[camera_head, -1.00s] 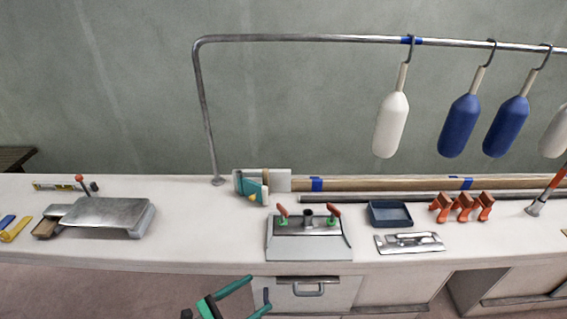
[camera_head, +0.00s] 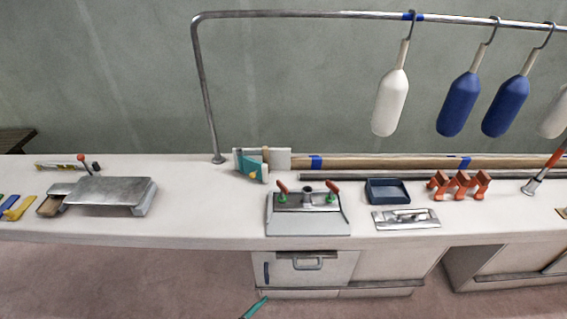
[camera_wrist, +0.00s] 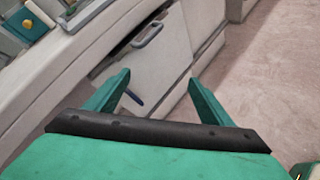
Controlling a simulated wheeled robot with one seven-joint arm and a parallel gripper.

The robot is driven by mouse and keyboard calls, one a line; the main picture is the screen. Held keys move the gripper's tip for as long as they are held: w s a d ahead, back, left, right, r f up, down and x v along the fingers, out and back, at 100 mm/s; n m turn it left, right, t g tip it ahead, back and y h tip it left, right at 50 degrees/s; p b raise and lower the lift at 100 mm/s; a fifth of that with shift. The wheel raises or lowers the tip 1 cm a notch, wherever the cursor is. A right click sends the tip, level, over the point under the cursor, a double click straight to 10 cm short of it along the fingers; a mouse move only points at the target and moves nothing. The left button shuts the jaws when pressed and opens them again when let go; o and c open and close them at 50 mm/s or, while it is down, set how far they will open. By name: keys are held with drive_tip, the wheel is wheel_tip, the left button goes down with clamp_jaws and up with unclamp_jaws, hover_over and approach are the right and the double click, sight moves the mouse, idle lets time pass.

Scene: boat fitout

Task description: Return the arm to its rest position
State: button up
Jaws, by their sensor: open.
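My gripper (camera_wrist: 156,84) shows in the wrist view as two teal fingers spread wide apart, with nothing between them. It is open and points toward the cabinet front below the bench. In the head view only the tip of one teal finger (camera_head: 256,307) shows at the bottom edge, below the metal-handled drawer (camera_head: 304,268). The rest of the arm is out of that view. The drawer and its handle also show in the wrist view (camera_wrist: 150,62), beyond the fingers.
The long white bench (camera_head: 200,228) carries a metal stand (camera_head: 110,192), a metal plate with red-handled clamps (camera_head: 308,212), a blue tray (camera_head: 388,191), a trowel (camera_head: 406,219) and orange clamps (camera_head: 459,185). Fenders hang from a rail (camera_head: 300,14). The floor (camera_head: 120,285) in front is clear.

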drive_tip(key=s+m+y, duration=0.6)
drive_tip(key=s+m, duration=0.3)
drive_tip(key=s, duration=0.6)
drive_tip(key=s+d+r+m+t, duration=0.1)
drive_tip(key=s+r+m, duration=0.2)
drive_tip(key=r, duration=0.4)
drive_tip(key=s+d+r+m+t, duration=0.2)
drive_tip(key=s+r+m, duration=0.1)
drive_tip(key=r+m, duration=0.3)
drive_tip(key=s+d+r+m+t+y, duration=0.1)
drive_tip(key=s+r+m+t, duration=0.1)
drive_tip(key=r, duration=0.5)
drive_tip(key=s+m, duration=0.1)
drive_tip(key=m, duration=0.1)
drive_tip(key=shift+d+r+m, duration=0.2)
drive_tip(key=shift+r+m, duration=0.1)
